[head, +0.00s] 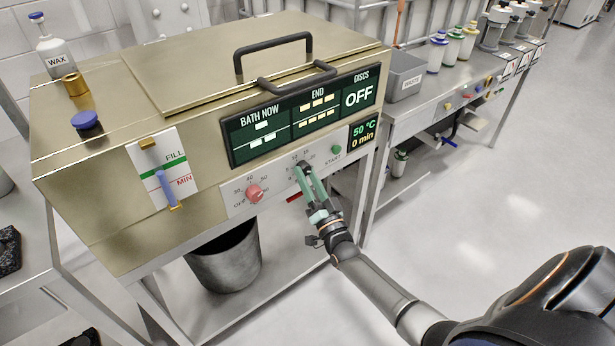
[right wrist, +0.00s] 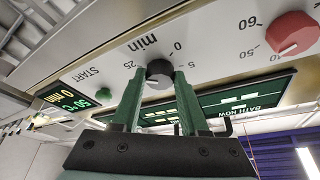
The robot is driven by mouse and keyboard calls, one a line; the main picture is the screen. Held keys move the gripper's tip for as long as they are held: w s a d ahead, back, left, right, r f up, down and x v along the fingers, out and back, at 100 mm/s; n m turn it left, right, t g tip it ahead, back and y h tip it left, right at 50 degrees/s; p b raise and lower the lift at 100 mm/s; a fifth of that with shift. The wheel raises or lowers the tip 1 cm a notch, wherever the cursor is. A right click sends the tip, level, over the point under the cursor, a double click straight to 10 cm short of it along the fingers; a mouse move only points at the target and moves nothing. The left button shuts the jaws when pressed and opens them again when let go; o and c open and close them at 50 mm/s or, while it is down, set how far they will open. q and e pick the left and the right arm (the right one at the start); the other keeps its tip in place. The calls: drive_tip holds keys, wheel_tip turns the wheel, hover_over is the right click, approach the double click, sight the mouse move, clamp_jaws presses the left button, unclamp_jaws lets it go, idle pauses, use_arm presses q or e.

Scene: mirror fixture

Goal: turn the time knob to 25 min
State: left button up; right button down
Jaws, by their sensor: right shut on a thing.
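The time knob is the small dark knob (right wrist: 159,70) on the pale front panel, in the middle of a printed scale marked "min"; the figures 0, 5 and 25 can be read around it in the right wrist view. My right gripper (head: 306,170) has its two green fingers on either side of the knob and is shut on it, as the right wrist view also shows (right wrist: 159,88). The knob's pointer cannot be made out. The small display (head: 363,134) reads 50 °C and 0 min. My left gripper is not in view.
A red knob (head: 254,193) sits left of the time knob and a green START button (head: 336,149) to its right. The large display (head: 305,112) shows OFF under DISCS. A grey bucket (head: 226,262) stands below the bath. Open floor lies to the right.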

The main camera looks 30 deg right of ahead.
drive_tip(key=shift+c, duration=2.1)
unclamp_jaws()
drive_tip(key=v, duration=1.2)
drive_tip(key=shift+s+p, duration=0.3)
drive_tip(key=shift+p, duration=0.05)
